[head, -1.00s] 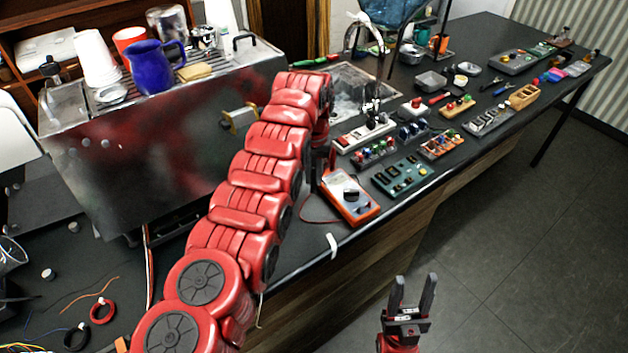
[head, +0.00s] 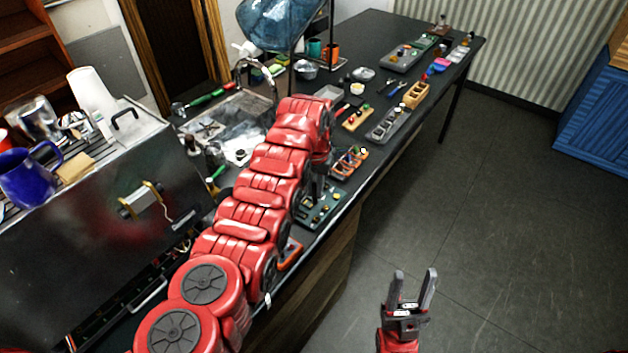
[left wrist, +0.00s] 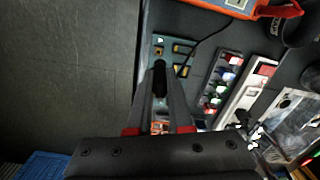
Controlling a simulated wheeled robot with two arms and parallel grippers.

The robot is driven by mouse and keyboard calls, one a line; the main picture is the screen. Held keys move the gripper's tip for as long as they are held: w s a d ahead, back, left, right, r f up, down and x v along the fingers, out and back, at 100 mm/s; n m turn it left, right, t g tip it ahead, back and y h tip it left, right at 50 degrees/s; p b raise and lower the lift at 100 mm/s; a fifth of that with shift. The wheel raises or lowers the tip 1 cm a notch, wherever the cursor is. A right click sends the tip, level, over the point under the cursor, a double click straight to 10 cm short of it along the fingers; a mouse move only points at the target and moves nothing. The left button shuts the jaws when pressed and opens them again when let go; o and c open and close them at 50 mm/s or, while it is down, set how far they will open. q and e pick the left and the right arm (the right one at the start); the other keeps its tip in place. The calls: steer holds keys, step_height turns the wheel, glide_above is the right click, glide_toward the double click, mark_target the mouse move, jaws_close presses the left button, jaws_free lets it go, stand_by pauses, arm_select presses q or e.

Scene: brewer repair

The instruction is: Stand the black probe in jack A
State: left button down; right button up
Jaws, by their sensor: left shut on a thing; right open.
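My left gripper (left wrist: 160,98) is shut on the black probe (left wrist: 159,78), which sticks out between the fingertips in the left wrist view. A thin black lead (left wrist: 205,38) runs from near the probe toward the orange multimeter (left wrist: 228,5). Beyond the probe lies the teal board (left wrist: 160,50), with yellowish and dark fittings. The board also shows in the head view (head: 322,212), partly behind my left arm. I cannot read which fitting is jack A, nor tell whether the probe touches the board. My right gripper (head: 412,285) is open and empty over the floor.
A tray of coloured parts (head: 348,162) lies just beyond the board, with further trays (head: 390,124) along the bench. A sink (head: 232,125) and a steel brewer (head: 110,225) stand to the left. Floor (head: 500,220) right of the bench is clear.

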mark_target(316, 202)
arm_select(q)
steer(key=shift+w+d, duration=0.1)
steer(key=shift+d, duration=0.05)
steer(key=shift+f, duration=0.25)
steer(key=shift+s+f+b, duration=0.25)
steer(key=shift+f+b, duration=0.1)
steer(key=shift+b, duration=0.05)
steer(key=shift+f, duration=0.35)
step_height(316, 202, down, 4)
steer(key=b, duration=0.4)
steer(key=shift+w+f, duration=0.1)
steer(key=shift+f, duration=0.1)
steer(key=shift+r+p, duration=0.3)
steer(key=shift+p, duration=0.05)
steer(key=shift+f+b, duration=0.8)
steer(key=shift+b, duration=0.15)
stand_by(0.8)
